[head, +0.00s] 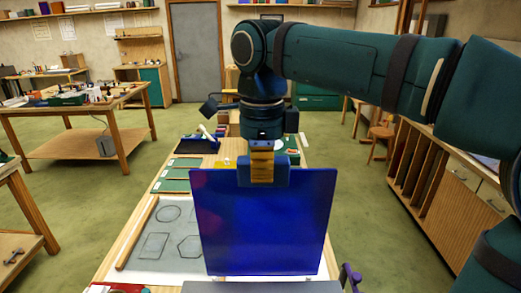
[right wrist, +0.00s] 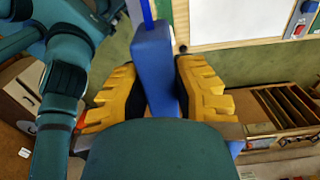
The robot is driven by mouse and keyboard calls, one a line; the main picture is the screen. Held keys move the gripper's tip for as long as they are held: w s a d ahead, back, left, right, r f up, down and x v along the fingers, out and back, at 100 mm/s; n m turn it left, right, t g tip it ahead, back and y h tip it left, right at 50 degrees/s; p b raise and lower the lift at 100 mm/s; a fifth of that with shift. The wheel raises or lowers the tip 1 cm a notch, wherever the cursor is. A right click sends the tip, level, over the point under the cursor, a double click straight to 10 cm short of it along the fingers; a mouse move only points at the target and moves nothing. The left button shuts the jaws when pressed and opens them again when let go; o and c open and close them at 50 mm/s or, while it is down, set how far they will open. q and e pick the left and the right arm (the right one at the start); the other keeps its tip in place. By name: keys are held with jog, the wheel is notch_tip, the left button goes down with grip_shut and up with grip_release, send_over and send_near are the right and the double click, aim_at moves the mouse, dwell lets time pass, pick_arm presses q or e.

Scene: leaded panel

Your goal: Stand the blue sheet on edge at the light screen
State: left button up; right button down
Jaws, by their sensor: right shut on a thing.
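The blue sheet (head: 262,225) hangs upright, broad face toward me, over the worktable in the head view. A blue block (head: 285,172) is at its top edge. My right gripper (head: 262,168) is shut on this block from above. In the right wrist view, the yellow fingers of my right gripper (right wrist: 156,95) flank the blue block (right wrist: 152,55). A narrow blue edge of the sheet (right wrist: 147,12) shows beyond it. A white panel with a pale frame (right wrist: 240,18), possibly the light screen, lies beyond. Whether the sheet's bottom touches anything cannot be told. My left gripper is out of view.
A blue holder (head: 200,145) stands farther back. A slotted cabinet (head: 420,165) is at the right. The sheet hides the table's middle.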

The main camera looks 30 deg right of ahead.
jog(key=shift+w+f, duration=0.15)
jog(key=shift+f, duration=0.9)
send_over(261, 251)
jog(key=shift+w+d+f, duration=0.1)
jog(key=shift+w+f, duration=0.05)
jog(key=shift+f, duration=3.6)
jog(key=shift+f+b, duration=0.95)
jog(key=shift+f, duration=0.75)
jog(key=shift+f+b, duration=3.45)
jog(key=shift+f, duration=0.95)
jog(key=c, duration=0.8)
grip_release()
